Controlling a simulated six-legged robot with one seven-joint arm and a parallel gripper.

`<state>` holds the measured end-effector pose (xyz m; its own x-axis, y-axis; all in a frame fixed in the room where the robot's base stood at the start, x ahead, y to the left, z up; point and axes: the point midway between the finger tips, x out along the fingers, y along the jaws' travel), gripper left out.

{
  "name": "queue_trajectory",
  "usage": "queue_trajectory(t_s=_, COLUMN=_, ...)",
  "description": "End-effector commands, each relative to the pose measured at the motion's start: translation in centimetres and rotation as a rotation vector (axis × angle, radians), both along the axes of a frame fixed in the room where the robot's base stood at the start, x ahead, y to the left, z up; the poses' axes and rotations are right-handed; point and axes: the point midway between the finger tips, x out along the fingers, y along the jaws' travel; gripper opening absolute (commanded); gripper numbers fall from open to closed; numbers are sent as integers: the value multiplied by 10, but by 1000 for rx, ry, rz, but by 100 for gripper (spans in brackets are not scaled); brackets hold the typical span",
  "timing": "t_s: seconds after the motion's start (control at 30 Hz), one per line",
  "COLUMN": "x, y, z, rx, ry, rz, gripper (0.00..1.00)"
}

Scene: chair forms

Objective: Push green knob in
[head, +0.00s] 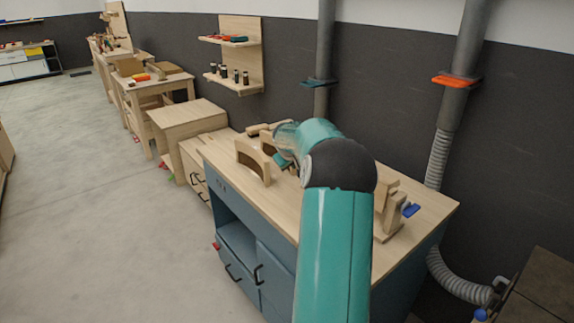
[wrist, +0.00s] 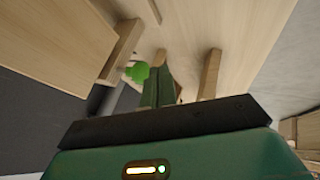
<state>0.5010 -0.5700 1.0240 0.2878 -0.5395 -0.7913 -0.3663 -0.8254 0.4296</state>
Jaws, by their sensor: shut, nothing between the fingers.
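The green knob (wrist: 138,72) shows in the wrist view, just left of my gripper's fingertips, beside a pale wooden post. My gripper (wrist: 161,72) is shut and empty, its dark green fingers together. The knob looks close to the fingers; I cannot tell whether they touch. In the head view my own teal arm reaches over the workbench (head: 402,247) and hides the knob and most of the gripper.
Curved wooden forms (head: 253,162) stand on the bench at the left of my arm. A wooden block with a blue handle (head: 410,210) stands at the right. A grey duct (head: 455,100) rises behind the bench. The floor at the left is clear.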

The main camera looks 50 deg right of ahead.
Motion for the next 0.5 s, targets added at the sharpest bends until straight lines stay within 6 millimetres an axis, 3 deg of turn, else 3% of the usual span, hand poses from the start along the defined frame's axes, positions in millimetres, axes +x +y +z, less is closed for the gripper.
queue_trajectory(t_s=0.13, x=-2, y=-10, z=0, rx=2, ry=-1, rz=0, gripper=0)
queue_trajectory(t_s=0.5, x=-2, y=-12, z=1, rx=1, ry=0, rz=0, gripper=0)
